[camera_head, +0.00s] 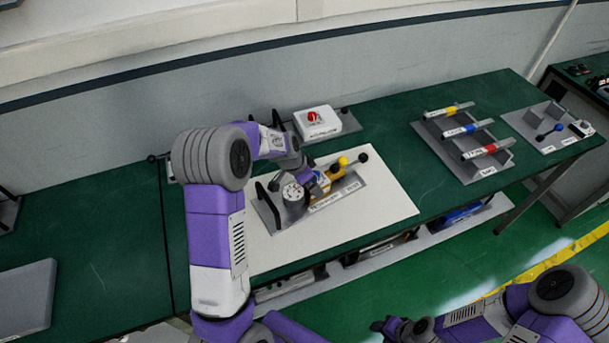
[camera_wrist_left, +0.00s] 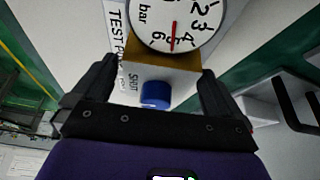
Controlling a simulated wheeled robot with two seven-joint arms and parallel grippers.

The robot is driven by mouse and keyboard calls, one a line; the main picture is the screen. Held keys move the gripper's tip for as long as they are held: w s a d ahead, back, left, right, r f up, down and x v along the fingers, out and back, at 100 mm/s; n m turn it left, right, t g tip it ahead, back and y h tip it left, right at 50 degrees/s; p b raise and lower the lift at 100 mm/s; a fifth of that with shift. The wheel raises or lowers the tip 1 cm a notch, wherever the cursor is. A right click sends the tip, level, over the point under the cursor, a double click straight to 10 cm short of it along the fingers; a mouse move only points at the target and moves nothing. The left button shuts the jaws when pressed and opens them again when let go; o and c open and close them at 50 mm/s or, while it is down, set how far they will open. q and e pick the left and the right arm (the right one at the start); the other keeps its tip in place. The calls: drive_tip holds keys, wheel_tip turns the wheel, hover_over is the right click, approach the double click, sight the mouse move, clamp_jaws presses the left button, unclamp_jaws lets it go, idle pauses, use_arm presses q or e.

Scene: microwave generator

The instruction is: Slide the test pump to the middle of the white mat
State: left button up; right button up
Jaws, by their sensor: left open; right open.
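The test pump (camera_head: 352,187) is a grey plate with a round gauge (camera_head: 293,192), a yellow body and a black-ended lever. It lies wholly on the white mat (camera_head: 385,205), with mat showing in front and to its right. My left gripper (camera_head: 316,183) is over the pump, beside the gauge. In the left wrist view its open fingers stand either side of a brass block with a blue knob (camera_wrist_left: 155,94), below the gauge dial (camera_wrist_left: 176,22); contact cannot be told. My right gripper (camera_head: 390,327) is at the bottom, away from the table, and its fingers are small and dark.
A white box (camera_head: 318,121) on a grey plate stands behind the mat. A rack (camera_head: 466,145) with yellow, blue and red handled tubes and another grey plate (camera_head: 548,128) are to the right. A grey slab (camera_head: 25,295) lies at left. Green table is bare between mat and rack.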

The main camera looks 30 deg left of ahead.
use_arm(q)
drive_tip(key=shift+x, duration=1.5)
drive_tip(key=c, duration=1.5)
